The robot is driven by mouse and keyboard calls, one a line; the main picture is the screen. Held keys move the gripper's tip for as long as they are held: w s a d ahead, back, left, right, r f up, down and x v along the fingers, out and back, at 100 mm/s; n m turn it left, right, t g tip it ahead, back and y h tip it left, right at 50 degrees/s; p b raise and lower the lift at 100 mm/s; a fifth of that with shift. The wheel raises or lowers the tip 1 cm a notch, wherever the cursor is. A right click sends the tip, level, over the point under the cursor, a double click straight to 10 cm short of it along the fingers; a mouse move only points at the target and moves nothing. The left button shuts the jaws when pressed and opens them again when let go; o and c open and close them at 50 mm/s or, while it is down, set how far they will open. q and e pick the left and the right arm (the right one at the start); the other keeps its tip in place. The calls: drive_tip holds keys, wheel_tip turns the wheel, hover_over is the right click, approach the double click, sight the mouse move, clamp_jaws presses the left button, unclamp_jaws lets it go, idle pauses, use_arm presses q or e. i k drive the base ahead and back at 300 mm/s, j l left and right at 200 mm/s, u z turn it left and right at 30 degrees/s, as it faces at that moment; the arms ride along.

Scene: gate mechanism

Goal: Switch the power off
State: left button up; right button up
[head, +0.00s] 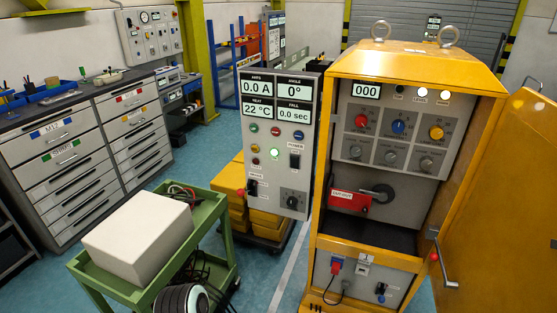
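A grey control panel (262,185) stands left of the open yellow cabinet. Its displays read 0.0 A, 0°, 22 °C and 0.0 sec. A black switch (295,161) sits under the POWER label on its right side; its position is too small to tell. A green button or lamp (275,153) is lit on the panel.
The yellow cabinet (400,60) has its door (510,200) swung open to the right. A green cart (212,222) with a white box (140,235) stands at front left. Drawers line the left wall.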

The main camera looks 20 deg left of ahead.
sight(294, 160)
drive_tip(key=i+j, duration=0.2)
drive_tip(key=i, duration=0.15)
drive_tip(key=i+j+z, duration=0.1)
drive_tip(key=i, duration=0.3)
drive_tip(key=i+j+z, duration=0.1)
drive_tip(key=z, duration=0.25)
